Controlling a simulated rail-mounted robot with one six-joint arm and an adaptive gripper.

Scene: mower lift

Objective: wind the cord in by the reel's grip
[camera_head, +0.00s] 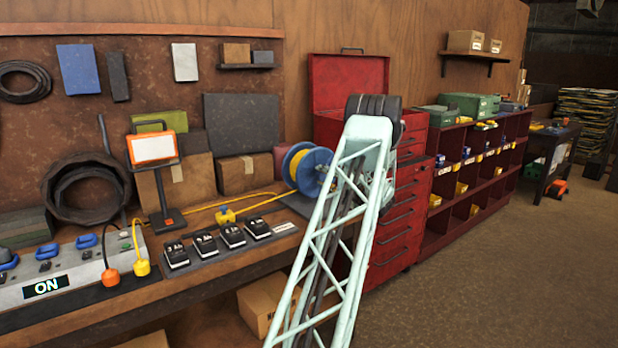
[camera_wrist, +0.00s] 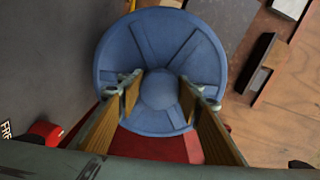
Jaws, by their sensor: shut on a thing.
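The blue reel (camera_head: 309,169) stands at the right end of the bench with yellow cord wound on it. The yellow cord (camera_head: 262,202) runs left from it along the bench, past a yellow connector (camera_head: 226,216). In the wrist view the reel's blue disc (camera_wrist: 117,55) faces me. My gripper (camera_wrist: 165,90) has one finger on each side of the round blue grip (camera_wrist: 160,88) near the disc's middle and is shut on it. In the head view my lattice arm covers the reel's right side, and my gripper is hidden.
A control box (camera_head: 75,275) reading "ON" and several black blocks (camera_head: 205,245) sit on the bench, left of the reel. A work lamp (camera_head: 153,150) stands behind them. A red tool cabinet (camera_head: 400,215) stands close on the right. Open floor (camera_head: 500,270) lies at the right.

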